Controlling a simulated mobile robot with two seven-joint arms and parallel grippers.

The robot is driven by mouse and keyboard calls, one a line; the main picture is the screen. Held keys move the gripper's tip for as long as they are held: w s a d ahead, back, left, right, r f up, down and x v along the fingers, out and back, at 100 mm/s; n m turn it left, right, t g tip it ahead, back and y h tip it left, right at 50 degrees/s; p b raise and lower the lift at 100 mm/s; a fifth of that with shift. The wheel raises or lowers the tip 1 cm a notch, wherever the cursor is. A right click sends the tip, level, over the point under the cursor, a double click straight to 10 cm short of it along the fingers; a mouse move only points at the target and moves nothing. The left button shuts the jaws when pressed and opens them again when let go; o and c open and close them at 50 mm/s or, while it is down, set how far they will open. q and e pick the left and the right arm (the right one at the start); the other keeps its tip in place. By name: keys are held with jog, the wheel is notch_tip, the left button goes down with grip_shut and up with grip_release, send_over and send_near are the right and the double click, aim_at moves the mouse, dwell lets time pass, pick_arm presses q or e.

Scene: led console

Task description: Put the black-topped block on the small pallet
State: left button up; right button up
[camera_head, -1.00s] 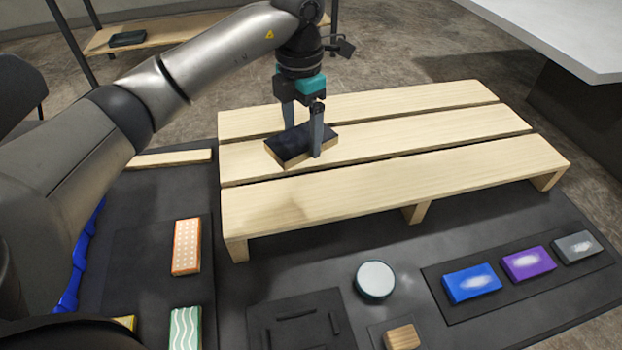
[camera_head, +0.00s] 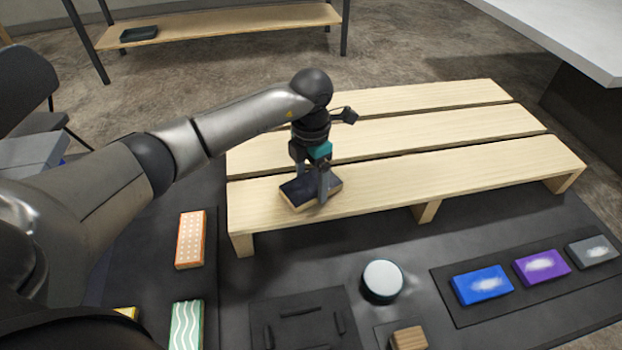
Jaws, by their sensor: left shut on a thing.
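The black-topped block (camera_head: 297,193) has a dark top and light wooden sides. It is at the near slat of the small wooden pallet (camera_head: 450,164), towards the pallet's left end. My left gripper (camera_head: 323,190) points down and is shut on the block. I cannot tell whether the block touches the slat. My right gripper is not in view.
On the dark mat in front are a round white-topped button (camera_head: 382,280), a blue block (camera_head: 482,284), a purple block (camera_head: 541,266) and a grey block (camera_head: 593,250). An orange dotted block (camera_head: 190,239) and a green wavy block (camera_head: 187,325) lie left. The pallet's right side is clear.

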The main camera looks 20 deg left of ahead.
aim_at(311, 184)
pick_arm(q)
jog(key=o, duration=1.2)
jog(key=shift+f, duration=0.1)
notch_tip(311, 184, up, 12)
jog(key=shift+r+p, duration=0.15)
jog(key=shift+p, duration=0.7)
